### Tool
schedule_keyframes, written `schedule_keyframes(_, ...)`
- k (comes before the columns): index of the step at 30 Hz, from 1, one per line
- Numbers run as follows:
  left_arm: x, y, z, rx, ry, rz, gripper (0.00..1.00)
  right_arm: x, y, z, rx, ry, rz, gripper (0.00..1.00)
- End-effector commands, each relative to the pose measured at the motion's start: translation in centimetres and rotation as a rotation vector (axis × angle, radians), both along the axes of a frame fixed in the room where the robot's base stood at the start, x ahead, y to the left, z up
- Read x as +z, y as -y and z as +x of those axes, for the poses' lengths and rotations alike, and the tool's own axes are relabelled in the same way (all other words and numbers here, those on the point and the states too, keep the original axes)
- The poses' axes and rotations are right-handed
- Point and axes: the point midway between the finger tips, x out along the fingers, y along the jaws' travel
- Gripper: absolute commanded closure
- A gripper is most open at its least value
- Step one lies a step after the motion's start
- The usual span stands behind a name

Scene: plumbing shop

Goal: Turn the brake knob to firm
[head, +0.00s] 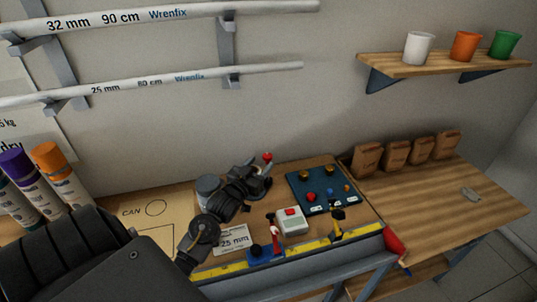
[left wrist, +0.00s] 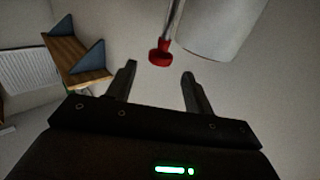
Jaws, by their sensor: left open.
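My left gripper (head: 259,172) reaches over the bench from the left. Its jaws are open with nothing between them; the left wrist view also shows the two spread fingers (left wrist: 157,78). A red knob (head: 267,157) on a thin metal stem is just past the fingertips; in the left wrist view the red knob (left wrist: 160,55) appears in front of the gap, seemingly apart from the fingers. A pale grey cylinder (left wrist: 208,30) is beside the stem. Which control is the brake knob, and any firm mark, I cannot read. My right gripper is out of view.
A dark blue panel (head: 312,208) with small coloured knobs lies right of my gripper. A grey box with a red button (head: 292,222) and a 25 mm card (head: 232,239) sit nearer. Spray cans (head: 55,170) stand left. Brown bags (head: 397,152) line the right table.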

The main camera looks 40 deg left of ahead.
Motion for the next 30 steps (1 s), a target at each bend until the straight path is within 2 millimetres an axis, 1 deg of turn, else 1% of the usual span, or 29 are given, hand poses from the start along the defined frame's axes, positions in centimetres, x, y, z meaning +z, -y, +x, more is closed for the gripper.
schedule_keyframes(1,0.4,-0.2,1.1,0.001,0.001,-0.001,0.48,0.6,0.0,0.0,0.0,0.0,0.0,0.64)
schedule_keyframes(3,0.3,-0.5,2.3,0.001,0.001,-0.001,0.48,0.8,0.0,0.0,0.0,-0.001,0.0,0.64)
schedule_keyframes(6,0.3,-0.7,3.8,0.0,0.0,0.0,0.48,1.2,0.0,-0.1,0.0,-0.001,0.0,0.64)
schedule_keyframes(9,0.2,-0.9,4.9,0.0,0.0,0.0,0.48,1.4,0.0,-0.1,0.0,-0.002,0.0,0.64)
schedule_keyframes(14,0.1,-1.0,5.8,0.0,0.001,0.0,0.48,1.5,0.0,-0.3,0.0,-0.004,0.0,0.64)
schedule_keyframes(22,0.0,-1.0,5.9,0.0,0.0,0.001,0.48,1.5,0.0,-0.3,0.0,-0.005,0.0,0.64)
schedule_keyframes(23,0.0,-1.0,5.9,0.0,0.0,0.001,0.5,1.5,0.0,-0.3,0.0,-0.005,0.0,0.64)
schedule_keyframes(30,0.0,-1.0,5.8,0.0,0.0,0.001,0.82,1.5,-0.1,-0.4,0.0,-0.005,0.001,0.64)
